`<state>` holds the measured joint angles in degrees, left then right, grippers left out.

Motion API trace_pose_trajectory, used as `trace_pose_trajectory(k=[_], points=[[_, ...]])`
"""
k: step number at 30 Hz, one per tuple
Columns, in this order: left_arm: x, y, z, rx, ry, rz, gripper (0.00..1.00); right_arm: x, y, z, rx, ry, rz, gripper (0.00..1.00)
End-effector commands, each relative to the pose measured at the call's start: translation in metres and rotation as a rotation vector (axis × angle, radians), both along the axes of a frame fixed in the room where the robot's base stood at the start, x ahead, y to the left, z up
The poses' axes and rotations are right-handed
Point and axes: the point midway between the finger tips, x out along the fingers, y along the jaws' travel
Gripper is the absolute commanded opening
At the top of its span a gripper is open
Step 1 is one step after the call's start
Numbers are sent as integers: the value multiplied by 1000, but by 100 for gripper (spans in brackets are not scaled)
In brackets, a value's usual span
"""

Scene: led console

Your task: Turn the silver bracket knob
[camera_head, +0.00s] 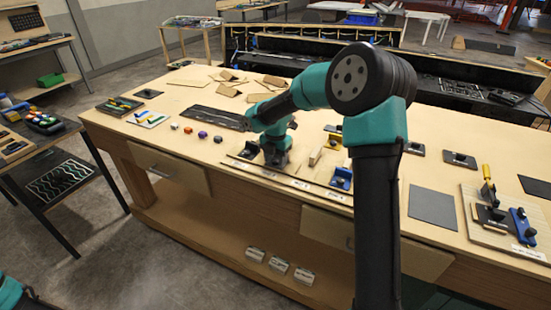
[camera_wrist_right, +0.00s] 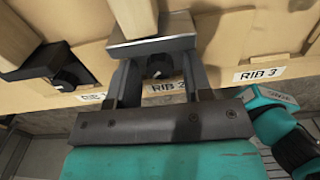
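In the right wrist view, the silver bracket (camera_wrist_right: 150,48) is a grey plate at the foot of a wooden rib, above the label RIB 2. Its small dark round knob (camera_wrist_right: 159,67) sits under the plate. My right gripper (camera_wrist_right: 160,77) is open, with one finger on each side of the knob and a visible gap to it. In the head view my right gripper (camera_head: 275,157) is low at the front of the wooden workbench, and it hides the bracket and knob there. My left gripper is not in view.
A black bracket with a knob (camera_wrist_right: 72,72) stands left in the wrist view. The label RIB 3 (camera_wrist_right: 262,74) is on the right. In the head view a blue bracket (camera_head: 341,179) stands right of the gripper. Several small coloured blocks (camera_head: 203,135) lie left.

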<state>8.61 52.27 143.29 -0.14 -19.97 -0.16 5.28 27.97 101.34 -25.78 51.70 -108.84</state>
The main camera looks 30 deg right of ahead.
Motion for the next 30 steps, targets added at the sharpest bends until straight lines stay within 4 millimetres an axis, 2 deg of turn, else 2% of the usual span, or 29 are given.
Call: trace_pose_trajectory(k=[2,13,20,30], points=[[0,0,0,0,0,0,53,0,0,0,0,0,0,38],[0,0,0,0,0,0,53,0,0,0,0,0,0,3],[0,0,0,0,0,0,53,0,0,0,0,0,-36,2],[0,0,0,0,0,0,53,0,0,0,0,0,-293,2]])
